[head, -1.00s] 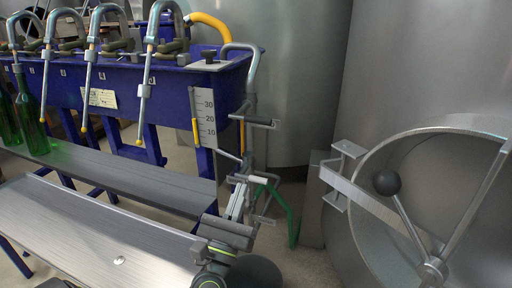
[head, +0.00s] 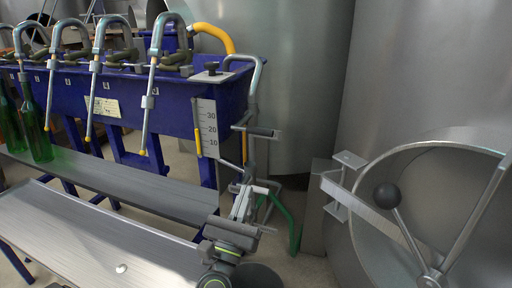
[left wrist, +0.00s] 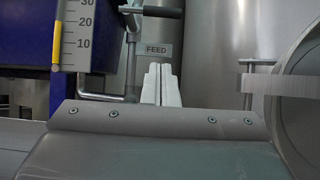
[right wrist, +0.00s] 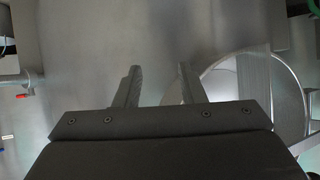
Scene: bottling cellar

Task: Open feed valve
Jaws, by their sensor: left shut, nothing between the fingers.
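The feed valve's lever has a black grip (head: 262,131) and stands out sideways from a grey stem by the right end of the blue filler trough. In the left wrist view the black grip (left wrist: 162,12) crosses the top, above a FEED label (left wrist: 158,49). My left gripper (left wrist: 161,68) is shut and empty, its pale fingers pointing up below the label and right of the stem. In the head view it shows below the lever, apart from it. My right gripper (right wrist: 158,72) is open and empty, facing a steel tank wall; it is not recognisable in the head view.
The blue trough (head: 170,105) carries several filling spouts and a level scale (head: 208,128). Green bottles (head: 36,130) stand at the left on a grey shelf. A tank hatch with a black knob (head: 388,196) is at the right. A green hose (head: 290,220) hangs behind my left arm.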

